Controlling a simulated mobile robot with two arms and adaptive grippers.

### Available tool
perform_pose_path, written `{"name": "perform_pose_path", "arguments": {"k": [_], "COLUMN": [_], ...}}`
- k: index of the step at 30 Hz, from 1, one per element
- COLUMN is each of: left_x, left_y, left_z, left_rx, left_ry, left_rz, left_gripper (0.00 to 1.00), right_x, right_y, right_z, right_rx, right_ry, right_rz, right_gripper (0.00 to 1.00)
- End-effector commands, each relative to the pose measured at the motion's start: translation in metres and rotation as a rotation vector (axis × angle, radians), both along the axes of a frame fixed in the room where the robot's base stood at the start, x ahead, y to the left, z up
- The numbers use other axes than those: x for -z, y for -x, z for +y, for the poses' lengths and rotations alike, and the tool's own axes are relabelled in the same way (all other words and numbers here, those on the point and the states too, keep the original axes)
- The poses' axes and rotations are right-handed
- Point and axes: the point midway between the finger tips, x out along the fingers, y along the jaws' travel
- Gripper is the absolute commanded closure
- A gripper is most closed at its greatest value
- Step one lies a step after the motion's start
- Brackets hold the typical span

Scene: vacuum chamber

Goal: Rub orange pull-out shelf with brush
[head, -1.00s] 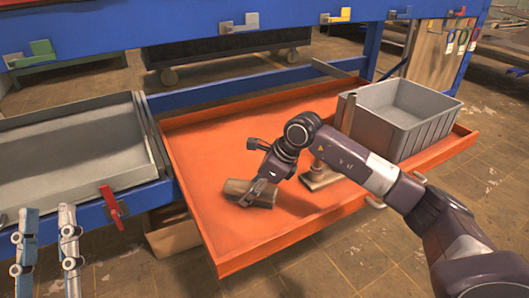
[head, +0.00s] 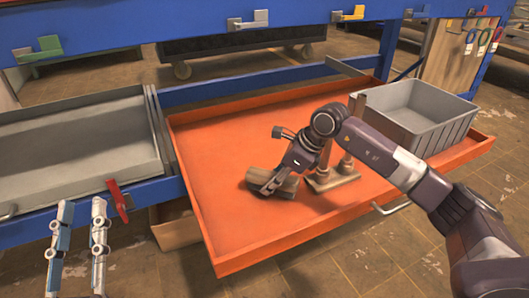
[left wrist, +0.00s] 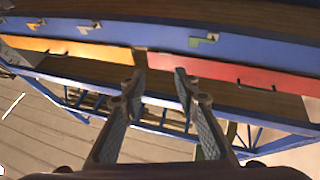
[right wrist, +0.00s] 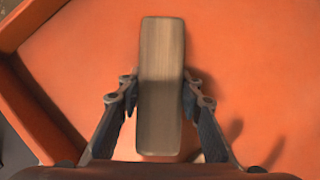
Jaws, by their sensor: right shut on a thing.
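The orange pull-out shelf (head: 240,210) is drawn out from the blue rack and fills the middle of the head view. My right gripper (head: 272,186) is low over its left-middle part, shut on the brush (head: 262,178), a wooden block. The right wrist view shows the brush (right wrist: 161,90) upright in the picture between both fingers, over the orange surface. Its underside is hidden, so I cannot tell whether it touches the shelf. My left gripper (head: 78,215) is open and empty at the lower left of the head view, and its fingers also show apart in the left wrist view (left wrist: 160,85).
A wooden stand with posts (head: 335,178) is on the shelf just right of the brush. A grey bin (head: 447,130) occupies the shelf's right end. A grey tray (head: 60,155) with a red latch (head: 119,200) is at the left. The shelf's front-left area is bare.

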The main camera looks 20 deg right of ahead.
Motion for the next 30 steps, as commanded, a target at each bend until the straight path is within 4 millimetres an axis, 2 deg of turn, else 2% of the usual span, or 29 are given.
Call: {"name": "perform_pose_path", "arguments": {"k": [15,30], "left_x": [0.043,0.087], "left_y": [-0.017,-0.023], "left_z": [0.002,0.006], "left_rx": [-0.013,-0.025], "left_ry": [-0.058,-0.11], "left_rz": [0.209,0.404], "left_gripper": [0.71,0.71], "right_x": [-0.012,-0.024], "right_y": [0.001,0.002], "right_z": [-0.004,-0.008], "right_rx": [0.0,0.001], "right_ry": [0.0,0.0], "right_rz": [0.003,0.003], "right_gripper": [0.86,0.86]}}
